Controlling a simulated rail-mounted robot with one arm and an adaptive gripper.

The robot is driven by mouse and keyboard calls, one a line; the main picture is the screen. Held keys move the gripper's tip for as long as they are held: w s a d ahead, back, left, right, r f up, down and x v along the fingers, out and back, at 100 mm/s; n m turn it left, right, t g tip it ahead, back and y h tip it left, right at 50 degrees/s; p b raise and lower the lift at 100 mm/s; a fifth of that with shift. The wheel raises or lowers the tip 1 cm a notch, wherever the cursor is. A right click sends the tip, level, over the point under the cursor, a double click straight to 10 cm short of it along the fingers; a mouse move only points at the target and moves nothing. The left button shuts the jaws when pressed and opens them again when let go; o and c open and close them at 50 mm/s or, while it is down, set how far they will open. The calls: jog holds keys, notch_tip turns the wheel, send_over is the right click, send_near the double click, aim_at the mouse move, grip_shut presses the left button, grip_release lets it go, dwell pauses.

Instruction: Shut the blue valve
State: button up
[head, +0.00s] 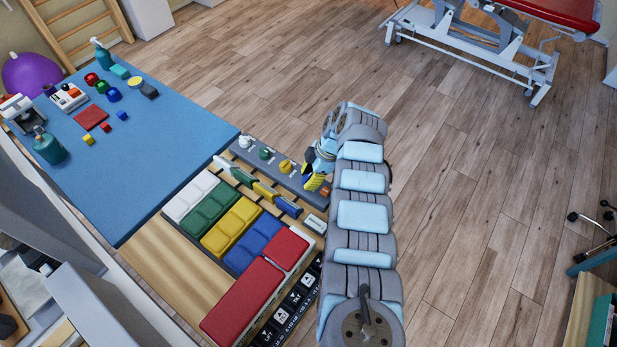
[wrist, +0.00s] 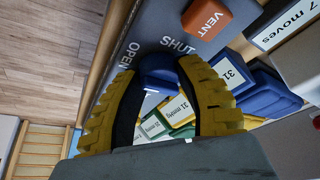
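The blue valve (wrist: 160,74) is a knob on a grey panel (wrist: 150,20), seen in the wrist view between the yellow fingers of my gripper (wrist: 158,80). The word SHUT is printed just beyond it and OPEN to its left. The fingertips lie on both sides of the knob and appear to touch it. In the head view my gripper (head: 317,180) is down at the right part of the panel (head: 284,175) and hides the blue valve.
An orange VENT block (wrist: 207,18) sits close beyond the valve. White (head: 246,141), green (head: 266,153) and yellow (head: 287,166) knobs stand in a row left of my gripper. Coloured lidded boxes (head: 230,226) lie in front. Open floor (head: 470,200) is to the right.

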grip_shut()
jog(key=shift+m+t+p, duration=0.4)
jog(key=shift+m+p, duration=0.4)
jog(key=shift+p, duration=0.15)
jog(key=shift+s+m+t+p, duration=0.1)
jog(key=shift+m+t+p, duration=0.2)
jog(key=shift+m+p, duration=0.65)
jog(key=m+t+p, duration=0.1)
jog(key=m, duration=0.1)
jog(key=m+p, duration=0.2)
jog(key=m, duration=0.1)
jog(key=shift+s+t+h, duration=0.1)
jog(key=shift+t+h, duration=0.3)
jog(key=m+p, duration=0.1)
jog(key=m, duration=0.1)
jog(key=m+t+h+p, duration=0.1)
jog(key=m, duration=0.2)
jog(key=shift+a+h+p, duration=0.15)
jog(key=shift+h+p, duration=0.15)
jog(key=shift+p, duration=0.05)
jog(key=shift+f+m+t+h+p, duration=0.1)
jog(key=shift+m+t+h+p, duration=0.25)
jog(key=shift+m, duration=0.8)
jog(key=shift+f+m+t+h+p, duration=0.15)
jog(key=shift+m+h+p, duration=0.25)
jog(key=shift+m, duration=0.7)
